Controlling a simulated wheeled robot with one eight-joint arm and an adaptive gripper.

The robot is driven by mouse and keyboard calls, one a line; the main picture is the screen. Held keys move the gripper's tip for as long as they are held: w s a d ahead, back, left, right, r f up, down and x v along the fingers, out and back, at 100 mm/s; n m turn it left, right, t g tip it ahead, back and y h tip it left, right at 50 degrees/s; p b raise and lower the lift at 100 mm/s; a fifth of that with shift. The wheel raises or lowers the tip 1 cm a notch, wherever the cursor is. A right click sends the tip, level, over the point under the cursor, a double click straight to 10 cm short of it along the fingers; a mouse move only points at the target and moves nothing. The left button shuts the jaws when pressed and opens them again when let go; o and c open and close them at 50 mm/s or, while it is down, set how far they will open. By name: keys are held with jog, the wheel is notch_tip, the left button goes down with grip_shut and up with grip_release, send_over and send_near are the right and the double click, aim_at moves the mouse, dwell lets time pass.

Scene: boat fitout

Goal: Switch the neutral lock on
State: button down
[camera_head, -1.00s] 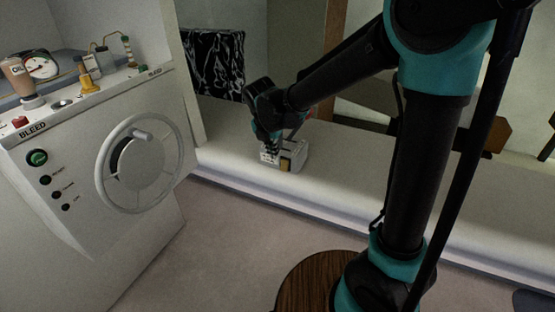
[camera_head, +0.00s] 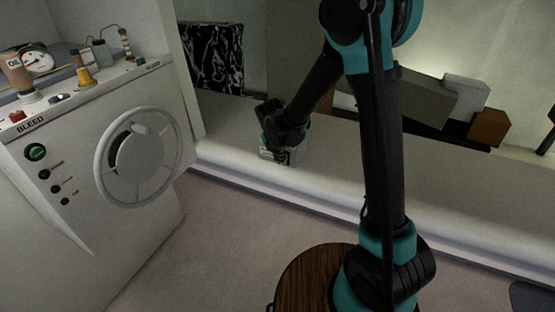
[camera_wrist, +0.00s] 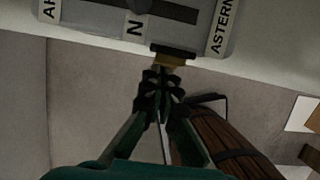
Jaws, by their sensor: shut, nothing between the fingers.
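A light grey control box (camera_head: 267,154) sits on the white ledge, mostly hidden behind my wrist in the head view. A small tan and black piece (camera_wrist: 172,57), seemingly the neutral lock, sticks out from the box's near side below N. My gripper (camera_wrist: 164,76) is shut and empty, its tips right at this piece. Whether they touch it I cannot tell.
A white console (camera_head: 90,165) with a spoked wheel (camera_head: 140,157) stands at the left. A black marbled panel (camera_head: 212,58) is behind the ledge (camera_head: 345,190). Brown and grey blocks (camera_head: 489,127) lie at the right.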

dwell(0.3)
jog(key=shift+w+d+f+t, duration=0.1)
jog(key=shift+w+f+t, duration=0.2)
jog(key=shift+t, duration=0.2)
jog(key=shift+r, duration=0.85)
jog(key=shift+s, duration=0.1)
